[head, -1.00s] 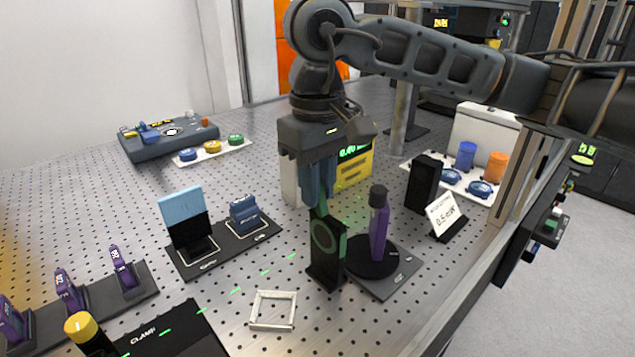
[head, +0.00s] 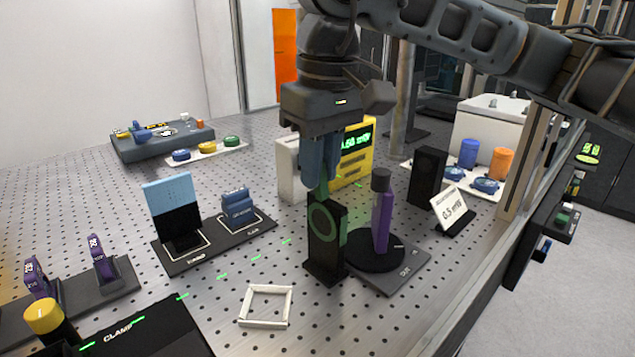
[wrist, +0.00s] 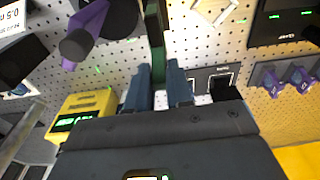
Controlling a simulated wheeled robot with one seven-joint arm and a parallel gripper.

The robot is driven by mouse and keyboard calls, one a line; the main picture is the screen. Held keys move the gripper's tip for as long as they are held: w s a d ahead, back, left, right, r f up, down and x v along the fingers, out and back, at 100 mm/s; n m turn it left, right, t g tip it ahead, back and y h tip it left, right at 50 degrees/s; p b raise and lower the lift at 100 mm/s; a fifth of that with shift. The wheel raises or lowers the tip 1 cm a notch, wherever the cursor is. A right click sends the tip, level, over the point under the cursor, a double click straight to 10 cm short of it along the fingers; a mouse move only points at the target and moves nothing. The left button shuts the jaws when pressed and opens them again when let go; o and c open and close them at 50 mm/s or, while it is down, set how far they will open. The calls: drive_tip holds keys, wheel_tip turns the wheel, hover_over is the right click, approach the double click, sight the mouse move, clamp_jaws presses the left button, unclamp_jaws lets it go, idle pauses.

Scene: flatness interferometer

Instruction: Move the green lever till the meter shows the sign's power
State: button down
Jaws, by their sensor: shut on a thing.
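The green lever (head: 323,188) sticks up from a black upright mount (head: 325,270) with a green ring. My gripper (head: 320,180) is above the mount, shut on the lever; its fingers hide the lever's top. In the wrist view the green lever (wrist: 157,42) runs up from between my fingertips (wrist: 158,75). The white sign (head: 450,207) at the right reads 0.5 mW.
A purple post with a black cap (head: 382,215) stands on a round black base close to the right of the mount. A white frame (head: 266,306) lies in front. A black block (head: 427,178) stands behind the sign.

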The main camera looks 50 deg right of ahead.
sight(324, 182)
drive_tip(key=shift+r, duration=0.1)
drive_tip(key=c, duration=1.1)
unclamp_jaws()
wheel_tip(324, 182, up, 8)
drive_tip(key=shift+s, duration=0.45)
drive_tip(key=shift+s+a+f, duration=0.1)
drive_tip(key=shift+f, duration=0.1)
